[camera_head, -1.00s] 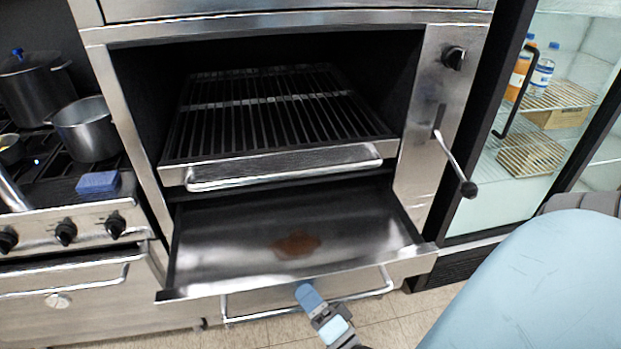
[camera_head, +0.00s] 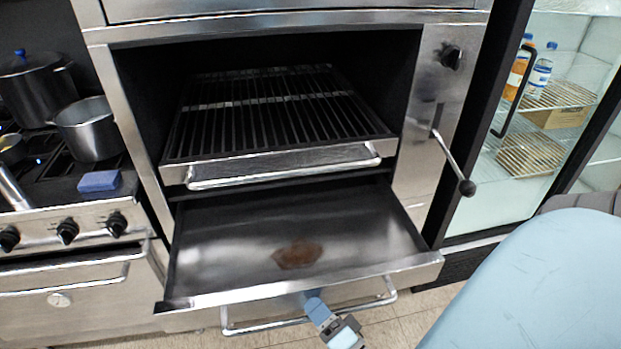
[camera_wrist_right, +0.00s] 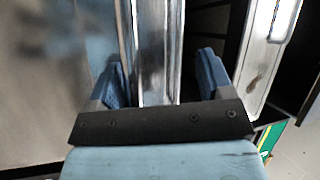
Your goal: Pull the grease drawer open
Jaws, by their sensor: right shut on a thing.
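The grease drawer (camera_head: 225,262) is a flat steel tray below the grill rack, pulled well out of the housing, with a brown grease stain (camera_head: 297,255) on its floor. Its bar handle (camera_head: 262,326) runs along the front face. My left gripper is not in view.
The grill rack (camera_head: 280,165) with its own handle sits above the drawer. A lever with a black knob (camera_head: 467,187) sticks out at right. A stove with pots (camera_head: 88,128) and a blue sponge (camera_head: 99,181) is at left. A glass-door fridge (camera_head: 520,200) stands at right.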

